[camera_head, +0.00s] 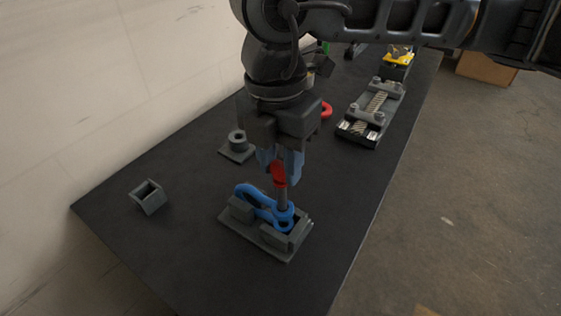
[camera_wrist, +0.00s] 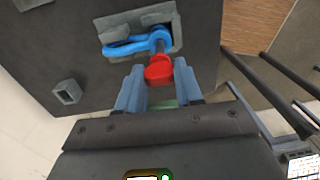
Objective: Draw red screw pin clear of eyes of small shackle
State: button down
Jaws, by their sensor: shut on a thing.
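The small shackle (camera_head: 252,199) is blue and lies in a grey cradle (camera_head: 257,238) on the dark table. It also shows in the wrist view (camera_wrist: 128,45). The red screw pin (camera_head: 278,176) has a red head and a grey shank that stands upright and runs down to the shackle's eye at its right end. Whether the shank's lower end is still within the eyes is hidden. My gripper (camera_head: 279,168) is above the shackle, shut on the red head. In the wrist view the red head (camera_wrist: 158,71) sits between the fingertips.
A small square grey socket (camera_head: 148,196) stands at the left, and a round grey holder (camera_head: 237,146) is behind the shackle. A red ring (camera_head: 326,110) and a grey fixture with a threaded rod (camera_head: 371,113) lie farther back. The table's front left is clear.

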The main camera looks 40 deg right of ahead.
jog(key=shift+w+r+p, duration=0.1)
jog(key=shift+r+p, duration=1.05)
jog(key=shift+r, duration=1.95)
